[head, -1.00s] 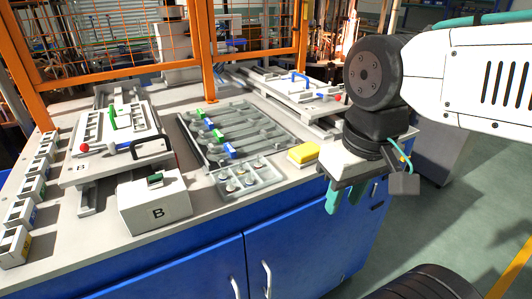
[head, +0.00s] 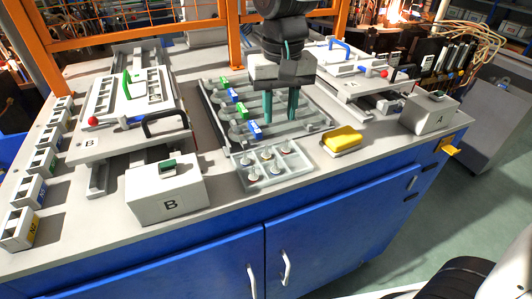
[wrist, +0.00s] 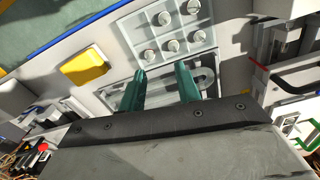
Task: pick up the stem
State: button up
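A grey rack (head: 207,103) in the middle of the bench holds several grey stems lying side by side, with green and blue clips at their left ends. The nearest stem (head: 288,127) has a blue clip (head: 255,129). My gripper (head: 280,119) points down over the rack's right half, its teal fingers apart. Part of the rack and a rounded stem end (wrist: 203,78) show behind the fingers. I cannot tell how high the fingertips are above the stems.
A clear compartment tray (head: 242,178) with round pieces lies in front of the rack. A yellow sponge (head: 343,138) is to its right. Box B (head: 167,194) and a fixture (head: 90,150) stand left; box A (head: 430,114) and another fixture (head: 362,100) stand right.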

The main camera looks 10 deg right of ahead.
aim_at(266, 151)
jog(key=a+f, duration=0.1)
jog(key=f, duration=0.4)
jog(key=a+f, duration=0.1)
jog(key=f, duration=0.2)
jog(key=shift+w+a+f, duration=0.15)
jog(key=shift+a+f, duration=0.15)
grip_shut()
